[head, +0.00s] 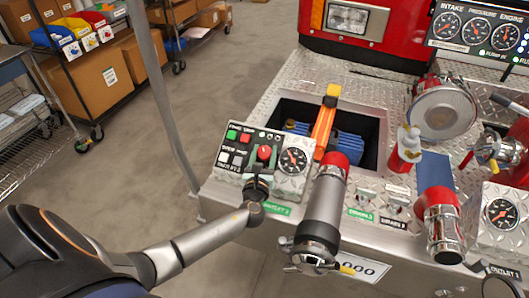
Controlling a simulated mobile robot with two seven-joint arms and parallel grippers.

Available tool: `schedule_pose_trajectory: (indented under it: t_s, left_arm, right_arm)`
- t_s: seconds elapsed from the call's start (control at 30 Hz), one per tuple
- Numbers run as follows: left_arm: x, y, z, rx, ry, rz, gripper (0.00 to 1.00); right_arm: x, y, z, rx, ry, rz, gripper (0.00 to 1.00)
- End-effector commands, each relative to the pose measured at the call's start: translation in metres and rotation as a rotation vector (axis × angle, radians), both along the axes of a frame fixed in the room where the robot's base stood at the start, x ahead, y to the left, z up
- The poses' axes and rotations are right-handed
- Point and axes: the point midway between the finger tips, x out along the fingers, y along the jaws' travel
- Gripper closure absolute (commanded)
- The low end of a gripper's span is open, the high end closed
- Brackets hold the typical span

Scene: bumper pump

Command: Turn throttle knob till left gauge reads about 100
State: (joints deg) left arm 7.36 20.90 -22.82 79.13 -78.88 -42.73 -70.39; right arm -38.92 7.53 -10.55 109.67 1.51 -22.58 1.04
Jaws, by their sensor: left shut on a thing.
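The throttle knob (264,152) shows as a red knob on the small control panel (225,175) at the left of the metal deck. My left gripper (263,168) reaches up to it from below and is shut on it. Its dark fingers hide the lower part of the knob. The left gauge (293,161) is a round black dial just right of the knob. Its needle is too small to read. My right gripper is not in view.
A thick silver-and-red nozzle (323,205) stands close right of the panel. Behind it is a recessed opening with an orange-handled tool (323,125). Another gauge (501,212) and a red-collared outlet (442,225) are at the right. Shelves with boxes (78,85) stand far left.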

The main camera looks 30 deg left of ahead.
Motion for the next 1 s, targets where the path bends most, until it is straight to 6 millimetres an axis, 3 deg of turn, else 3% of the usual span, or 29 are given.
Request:
schedule_pose_trajectory:
  t_s: [0.07,0.1,0.17,0.57,1.0]
  left_arm:
    - [0.000,-0.001,0.000,0.001,0.001,-0.003,1.00]
    - [0.000,-0.001,0.000,0.001,0.001,-0.003,0.42]
    - [0.000,-0.001,0.000,0.001,0.001,-0.003,0.35]
    - [-0.010,-0.005,-0.001,0.000,0.002,-0.003,0.34]
    - [-0.089,-0.041,-0.001,-0.002,0.004,-0.004,0.34]
  right_arm:
    - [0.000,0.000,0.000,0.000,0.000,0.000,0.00]
    - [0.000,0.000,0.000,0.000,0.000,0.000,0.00]
    - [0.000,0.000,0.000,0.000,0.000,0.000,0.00]
    - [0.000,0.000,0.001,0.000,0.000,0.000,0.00]
    - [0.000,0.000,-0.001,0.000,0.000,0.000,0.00]
